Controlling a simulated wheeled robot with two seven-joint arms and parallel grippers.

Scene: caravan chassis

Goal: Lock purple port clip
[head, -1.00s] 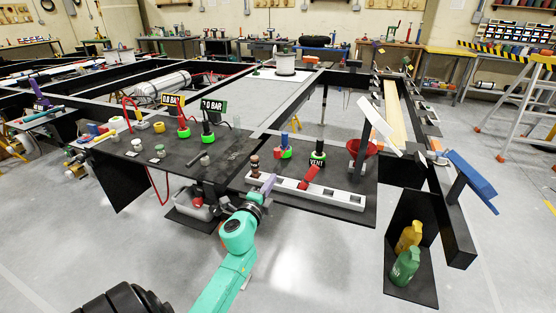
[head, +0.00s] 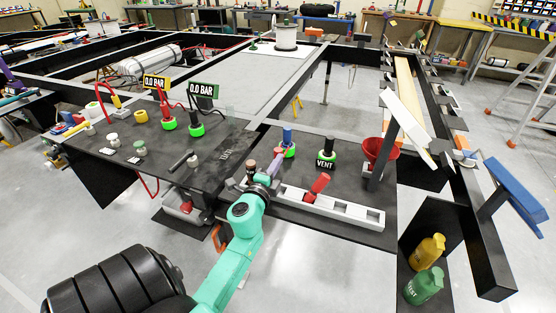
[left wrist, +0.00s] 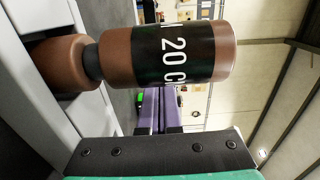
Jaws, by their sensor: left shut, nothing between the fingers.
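My left gripper (head: 274,163) reaches over the front edge of the dark deck, beside the white slotted rail. Its two purple fingers (left wrist: 159,108) lie side by side in the left wrist view, shut with nothing between them. A brown cylinder with a black "20 C" label (left wrist: 180,54) stands close beside the fingers in that view. In the head view its brown top (head: 251,165) shows just left of the fingers. A purple part (head: 8,76) is cut off at the left edge; I cannot tell whether it is the port clip. My right gripper is not in view.
The white rail (head: 345,210) holds a tilted red handle (head: 317,187). A green-ringed VENT fitting (head: 326,160) and a red funnel (head: 381,149) stand behind it. Two signs read 0.0 BAR (head: 202,91). Yellow (head: 430,249) and green (head: 424,285) bottles stand at right.

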